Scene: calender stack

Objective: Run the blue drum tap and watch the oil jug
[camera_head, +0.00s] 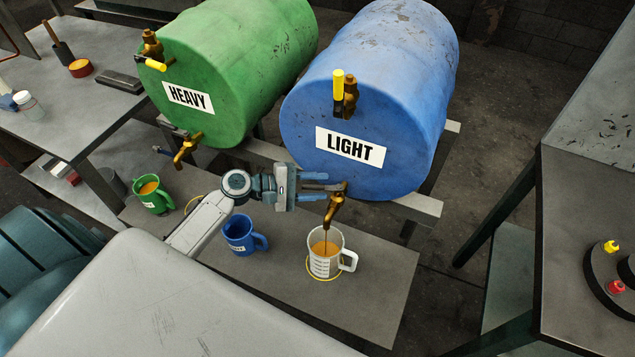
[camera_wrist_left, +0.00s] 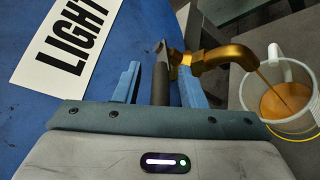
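The blue drum (camera_head: 372,112), labelled LIGHT, lies on its side with a brass tap (camera_head: 336,203) low on its front. A thin brown oil stream runs from the tap into the clear white-marked oil jug (camera_head: 319,266). The jug stands upright inside a yellow ring, partly filled; its exact level is hard to read. The wrist view shows the stream entering the jug (camera_wrist_left: 249,92) and the brass spout (camera_wrist_left: 228,57). My left gripper (camera_head: 325,185) is at the tap. Its blue fingers (camera_wrist_left: 160,84) stand either side of the dark tap lever, with visible gaps. My right gripper is out of view.
A green HEAVY drum (camera_head: 228,75) lies to the left. A blue mug (camera_head: 240,235) stands close below my left arm, and a green mug (camera_head: 152,196) with oil stands farther left. The lower bench (camera_head: 372,300) is clear right of the jug. A side table (camera_head: 577,190) is at right.

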